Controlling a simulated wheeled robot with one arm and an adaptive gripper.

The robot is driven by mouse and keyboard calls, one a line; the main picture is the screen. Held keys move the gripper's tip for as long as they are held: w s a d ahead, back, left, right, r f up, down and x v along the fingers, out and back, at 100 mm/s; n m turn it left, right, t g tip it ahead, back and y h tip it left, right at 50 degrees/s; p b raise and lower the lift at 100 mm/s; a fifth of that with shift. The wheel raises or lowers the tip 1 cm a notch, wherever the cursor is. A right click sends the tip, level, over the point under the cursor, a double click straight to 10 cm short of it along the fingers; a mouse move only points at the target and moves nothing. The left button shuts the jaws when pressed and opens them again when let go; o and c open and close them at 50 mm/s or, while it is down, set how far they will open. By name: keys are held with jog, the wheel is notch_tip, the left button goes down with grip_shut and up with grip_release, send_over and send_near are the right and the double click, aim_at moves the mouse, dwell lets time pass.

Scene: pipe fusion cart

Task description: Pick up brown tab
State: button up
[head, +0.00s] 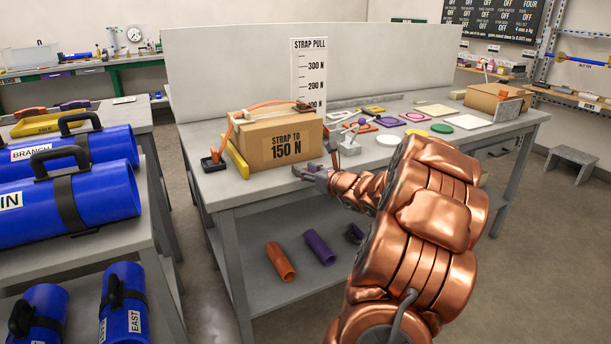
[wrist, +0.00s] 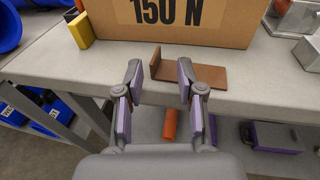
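The brown tab (wrist: 205,76) is an L-shaped brown piece with a flat plate and a short upright end. In the wrist view it lies on the grey bench top, in front of the cardboard box (wrist: 190,22) marked 150 N. My gripper (wrist: 159,72) is open and empty, its two fingers pointing toward the box. The tab's upright end stands just ahead of the gap between the fingertips, and its plate stretches right past the right finger. In the head view my gripper (head: 314,172) is at the bench's front edge; I cannot make out the tab there.
The strapped box (head: 270,140) stands behind, with a yellow block (wrist: 80,30) at its left. A metal fixture (head: 349,142) stands right of the box. Orange (head: 280,261) and purple (head: 319,247) pipes lie on the lower shelf. Blue cylinders (head: 75,195) fill the left table.

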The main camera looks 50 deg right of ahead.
aim_at(293, 166)
jog(key=shift+x, duration=3.5)
jog(key=shift+a+f, duration=0.1)
grip_shut()
